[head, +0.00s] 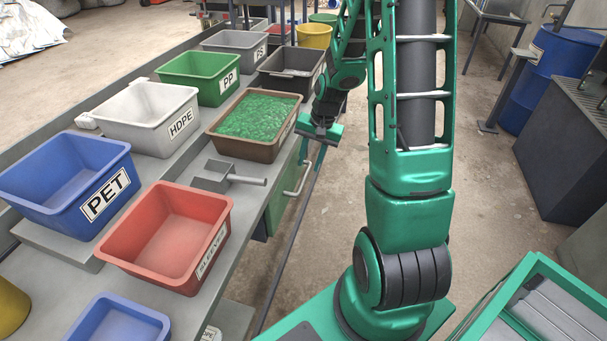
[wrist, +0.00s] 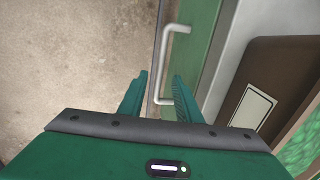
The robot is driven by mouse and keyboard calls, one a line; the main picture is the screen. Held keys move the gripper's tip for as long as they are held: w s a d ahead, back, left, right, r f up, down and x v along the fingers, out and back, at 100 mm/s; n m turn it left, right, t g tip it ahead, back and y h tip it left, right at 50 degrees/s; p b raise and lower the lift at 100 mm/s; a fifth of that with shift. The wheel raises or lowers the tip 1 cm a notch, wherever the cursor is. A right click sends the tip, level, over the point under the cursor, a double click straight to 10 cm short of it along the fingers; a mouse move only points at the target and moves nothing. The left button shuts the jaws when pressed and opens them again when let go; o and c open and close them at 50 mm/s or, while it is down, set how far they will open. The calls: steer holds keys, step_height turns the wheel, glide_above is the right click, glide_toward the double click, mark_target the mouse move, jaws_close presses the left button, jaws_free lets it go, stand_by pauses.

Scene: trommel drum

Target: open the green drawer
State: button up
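The green drawer (head: 275,207) is set under the edge of the long grey bench, and its front looks flush with the bench side. Its pale bar handle (head: 299,182) sticks out from the front. In the wrist view the green front (wrist: 205,45) is right of centre, with the handle (wrist: 164,65) along it. My gripper (head: 314,157) is beside the bench edge, close to the handle. In the wrist view my gripper (wrist: 161,75) is open, with the handle's lower end appearing between the fingers. Contact or depth cannot be told.
On the bench stand a brown tray of green flakes (head: 212,140), a metal scoop (head: 213,176), a red bin (head: 140,262), a blue PET bin (head: 35,207) and several other bins. Open concrete floor (head: 330,215) lies right of the bench. A dark box (head: 560,150) stands at right.

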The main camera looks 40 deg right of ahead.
mark_target(305, 177)
steer(key=shift+w+a+f, duration=0.1)
steer(key=shift+w+f, duration=0.05)
steer(key=shift+f, duration=0.8)
steer(key=shift+w+a+f, duration=0.15)
steer(key=shift+f, duration=0.8)
steer(key=shift+w+a+f, duration=0.1)
steer(key=shift+w+f, duration=0.05)
steer(key=shift+f, duration=0.8)
